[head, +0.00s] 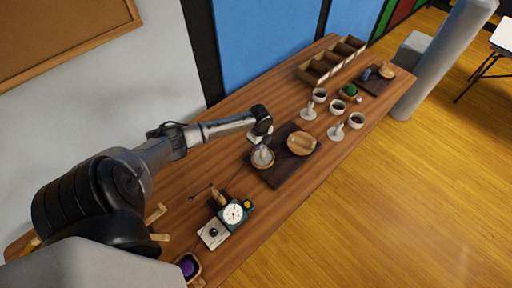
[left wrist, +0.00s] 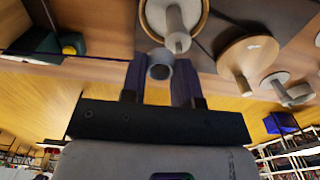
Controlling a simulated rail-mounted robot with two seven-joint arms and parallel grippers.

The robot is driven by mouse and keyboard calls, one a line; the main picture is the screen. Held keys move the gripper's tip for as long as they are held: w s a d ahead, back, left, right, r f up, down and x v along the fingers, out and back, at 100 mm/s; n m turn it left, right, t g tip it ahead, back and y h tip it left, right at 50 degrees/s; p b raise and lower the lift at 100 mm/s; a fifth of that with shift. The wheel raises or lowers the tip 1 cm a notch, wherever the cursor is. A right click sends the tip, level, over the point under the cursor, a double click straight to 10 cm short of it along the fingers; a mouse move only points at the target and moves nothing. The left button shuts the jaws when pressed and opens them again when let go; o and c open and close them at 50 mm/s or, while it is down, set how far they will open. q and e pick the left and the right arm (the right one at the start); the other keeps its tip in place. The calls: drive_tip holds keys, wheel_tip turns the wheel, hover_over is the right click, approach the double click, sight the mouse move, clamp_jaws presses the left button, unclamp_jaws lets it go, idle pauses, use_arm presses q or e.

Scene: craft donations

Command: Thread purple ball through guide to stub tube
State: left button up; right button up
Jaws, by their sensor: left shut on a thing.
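My left gripper (head: 262,138) is above the dark board on the table. In the left wrist view its fingers (left wrist: 163,85) are shut on a short grey cylinder (left wrist: 160,67), whose round end faces the camera. Just beyond is a pale spindle-shaped piece (head: 262,156) standing in a round wooden dish (head: 257,165); it also shows in the left wrist view (left wrist: 178,25). A purple thing (head: 187,268) lies in a small wooden-rimmed box at the near left; I cannot tell whether it is the ball. I cannot make out which things are the guide and the stub tube. My right gripper is not in view.
A green dial device (head: 232,214) and a white plate with a black knob (head: 213,234) stand nearer. Several pale cups and stands are farther right, before a compartment tray (head: 314,72).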

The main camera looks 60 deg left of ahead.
use_arm(q)
drive_tip(key=shift+w+a+f+b, duration=0.1)
drive_tip(key=shift+w+b, duration=0.45)
drive_tip(key=shift+w, duration=0.05)
drive_tip(key=shift+w+a+f+b, duration=0.1)
drive_tip(key=shift+w+b, duration=0.45)
drive_tip(key=shift+f, duration=1.05)
drive_tip(key=o, duration=1)
drive_tip(key=shift+c, duration=0.2)
wheel_tip(320, 180, up, 14)
